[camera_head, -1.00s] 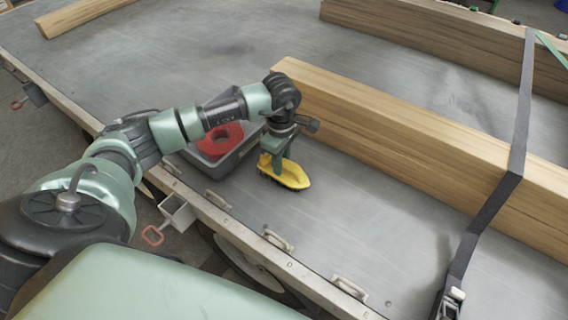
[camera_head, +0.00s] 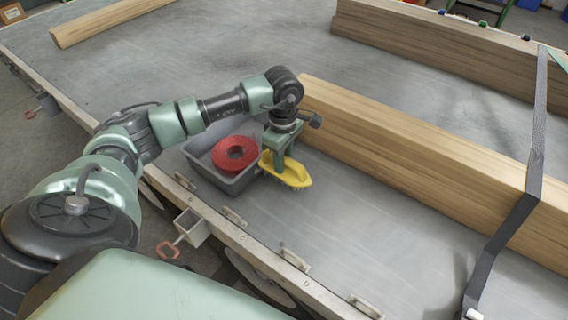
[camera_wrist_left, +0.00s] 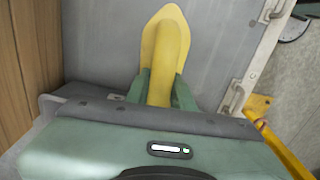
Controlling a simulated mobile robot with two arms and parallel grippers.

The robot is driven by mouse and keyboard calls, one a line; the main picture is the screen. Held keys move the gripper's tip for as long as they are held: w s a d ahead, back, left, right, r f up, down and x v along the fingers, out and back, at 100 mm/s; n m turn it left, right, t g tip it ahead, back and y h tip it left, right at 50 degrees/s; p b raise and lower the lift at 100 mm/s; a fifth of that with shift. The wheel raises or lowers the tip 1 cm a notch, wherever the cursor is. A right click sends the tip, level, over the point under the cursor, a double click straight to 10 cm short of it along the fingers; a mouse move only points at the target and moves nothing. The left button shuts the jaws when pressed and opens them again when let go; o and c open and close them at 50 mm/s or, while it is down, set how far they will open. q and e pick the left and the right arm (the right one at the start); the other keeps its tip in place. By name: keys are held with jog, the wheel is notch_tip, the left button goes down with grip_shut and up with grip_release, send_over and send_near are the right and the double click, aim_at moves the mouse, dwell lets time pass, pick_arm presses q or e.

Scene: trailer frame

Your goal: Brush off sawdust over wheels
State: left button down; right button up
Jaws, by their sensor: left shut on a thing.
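I cannot tell if the bristles touch the bed. In the left wrist view the brush (camera_wrist_left: 163,45) sits between the green fingers of the gripper (camera_wrist_left: 158,88), which are shut on its handle. A wheel (camera_head: 258,275) shows partly under the trailer's side rail, mostly hidden by the bed edge. I cannot make out sawdust. My right gripper is not in view.
A black strap (camera_head: 515,210) crosses the beam at right. Latches (camera_head: 293,259) line the side rail. The bed right of the brush is clear.

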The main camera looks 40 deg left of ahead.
pick_arm(q)
jog(key=shift+a+r+p, duration=0.15)
jog(key=shift+r+p, duration=0.3)
jog(key=shift+r, duration=0.5)
jog(key=shift+r+p, duration=0.4)
jog(key=shift+r, duration=0.4)
jog(key=shift+w+d, duration=0.1)
jog(key=shift+d, duration=0.1)
